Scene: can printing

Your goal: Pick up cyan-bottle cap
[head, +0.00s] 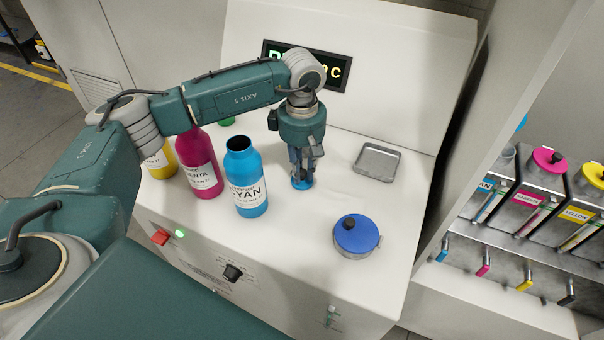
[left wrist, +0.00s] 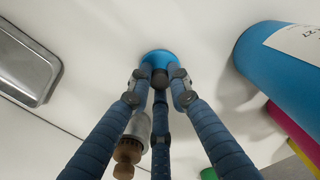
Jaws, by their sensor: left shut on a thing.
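The cyan bottle (head: 245,185) stands upright on the white worktop with its dark mouth open and uncapped. My left gripper (head: 301,177) points down just right of it, with its fingers shut on the blue bottle cap (head: 302,185). The cap is at or just above the worktop; I cannot tell whether it touches. In the left wrist view the cap (left wrist: 158,56) sits at the tips of the closed fingers (left wrist: 160,75), and the cyan bottle (left wrist: 285,60) lies to the right. My right gripper is not in view.
The magenta bottle (head: 197,160) and the partly hidden yellow bottle (head: 158,164) stand left of the cyan one. A metal tray (head: 377,161) is at the right, and a round blue-lidded container (head: 356,235) is in front. The white machine panel rises behind. Ink tanks (head: 540,185) stand far right.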

